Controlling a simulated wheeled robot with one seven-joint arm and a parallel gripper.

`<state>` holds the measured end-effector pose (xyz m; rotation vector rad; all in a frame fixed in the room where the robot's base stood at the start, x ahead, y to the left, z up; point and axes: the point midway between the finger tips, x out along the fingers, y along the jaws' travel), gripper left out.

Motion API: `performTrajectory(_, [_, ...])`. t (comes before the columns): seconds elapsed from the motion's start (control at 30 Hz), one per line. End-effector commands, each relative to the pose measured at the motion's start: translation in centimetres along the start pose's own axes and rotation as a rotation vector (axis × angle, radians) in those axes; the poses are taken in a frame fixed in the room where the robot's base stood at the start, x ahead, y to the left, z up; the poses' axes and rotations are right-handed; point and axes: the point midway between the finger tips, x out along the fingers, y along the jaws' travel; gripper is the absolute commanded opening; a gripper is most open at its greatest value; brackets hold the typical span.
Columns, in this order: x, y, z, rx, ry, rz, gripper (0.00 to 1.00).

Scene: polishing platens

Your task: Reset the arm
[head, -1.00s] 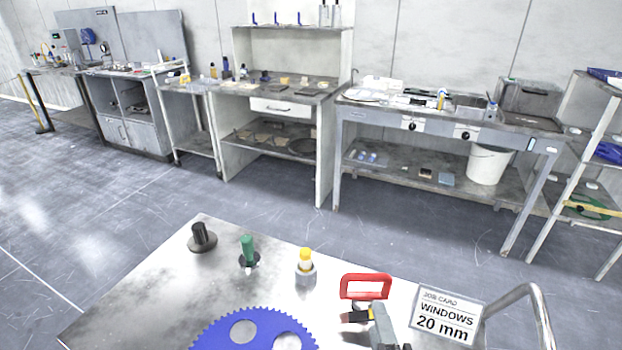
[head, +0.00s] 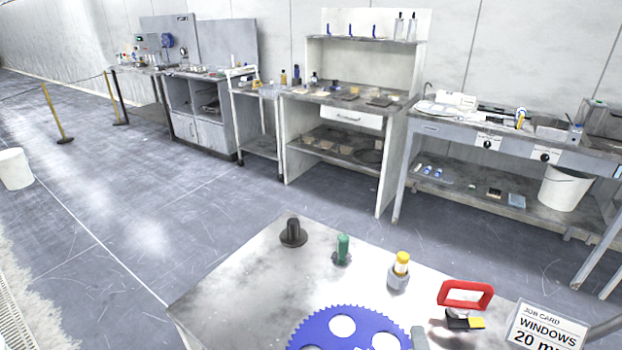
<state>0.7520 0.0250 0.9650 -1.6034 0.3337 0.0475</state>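A small grey piece at the bottom edge of the head view, beside the blue toothed disc, appears to be the tip of my gripper (head: 419,338). The rest of it and my arm are cut off below, so whether it is open, shut or holding anything does not show. The blue toothed disc (head: 312,330) with round windows lies on the metal tabletop (head: 232,270), partly out of frame. The red handle (head: 466,287) stands to the right, with a black and yellow piece (head: 465,320) just in front of it.
A black knob (head: 293,232), a green-handled tool (head: 343,249) and a yellow-topped piece in a grey holder (head: 399,271) stand along the table's far edge. A job card reading "WINDOWS" (head: 548,326) is at right. Benches line the wall; a white bucket (head: 15,168) stands left on open floor.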

Motion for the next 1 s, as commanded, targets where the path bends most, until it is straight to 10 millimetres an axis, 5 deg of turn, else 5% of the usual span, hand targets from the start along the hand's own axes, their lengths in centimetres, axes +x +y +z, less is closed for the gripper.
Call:
performTrajectory(0.57, [-1.3, -2.9, 2.8, -0.456, -0.109, -0.160, 0.40])
performTrajectory(0.77, [-4.6, -1.9, 3.1, -0.787, -0.148, -0.264, 0.40])
performTrajectory(1.0, [-11.0, 0.7, 1.0, -1.187, -0.128, -0.359, 0.40])
